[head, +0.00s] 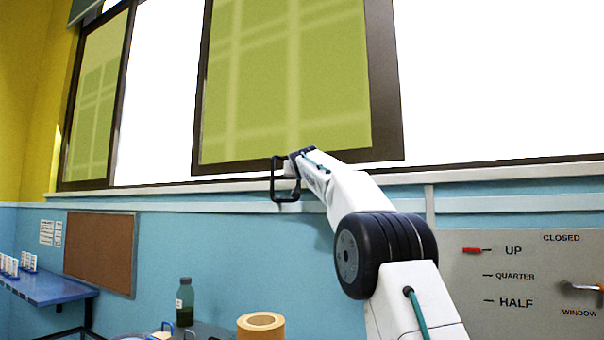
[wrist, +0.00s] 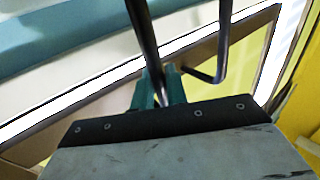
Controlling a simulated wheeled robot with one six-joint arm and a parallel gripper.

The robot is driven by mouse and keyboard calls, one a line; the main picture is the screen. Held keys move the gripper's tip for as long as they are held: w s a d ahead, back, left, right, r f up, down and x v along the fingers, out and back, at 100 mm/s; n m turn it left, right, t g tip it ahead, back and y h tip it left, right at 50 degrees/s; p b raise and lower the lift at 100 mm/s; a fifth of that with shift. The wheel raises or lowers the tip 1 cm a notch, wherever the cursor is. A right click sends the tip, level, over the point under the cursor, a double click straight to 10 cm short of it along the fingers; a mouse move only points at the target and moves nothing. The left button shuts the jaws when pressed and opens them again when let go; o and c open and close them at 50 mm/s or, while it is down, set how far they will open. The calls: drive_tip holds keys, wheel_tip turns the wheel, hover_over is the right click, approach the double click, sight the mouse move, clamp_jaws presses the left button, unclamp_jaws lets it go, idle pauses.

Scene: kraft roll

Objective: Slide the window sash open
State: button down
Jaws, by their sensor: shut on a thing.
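The window sash (head: 290,75) has a dark brown frame and a yellow-green pane, and stands in the middle of the window in the head view. Its black bar handle (head: 273,182) is by the lower rail. My gripper (head: 289,168) is at this handle, reaching up from the right. In the wrist view, my green gripper fingers (wrist: 158,88) are shut around one straight black bar of the handle (wrist: 145,35). A bent part of the handle (wrist: 222,50) shows to the right, in front of the brown frame. The fingertips are partly hidden in the head view.
Another yellow-green framed pane (head: 97,100) stands at the left, with a bright white gap between. A white sill (head: 150,190) runs below. A panel (head: 515,275) marked UP, QUARTER, HALF is at right. A paper roll (head: 261,326) and bottle (head: 185,300) stand below.

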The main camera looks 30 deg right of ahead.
drive_tip(key=shift+w+a, duration=0.1)
drive_tip(key=c, duration=1.5)
unclamp_jaws()
drive_tip(key=shift+w+a, duration=0.1)
drive_tip(key=shift+w, duration=0.1)
drive_tip(key=shift+s, duration=0.1)
drive_tip(key=v, duration=0.7)
drive_tip(key=shift+s, duration=0.3)
drive_tip(key=shift+a, duration=0.1)
drive_tip(key=shift+f, duration=0.1)
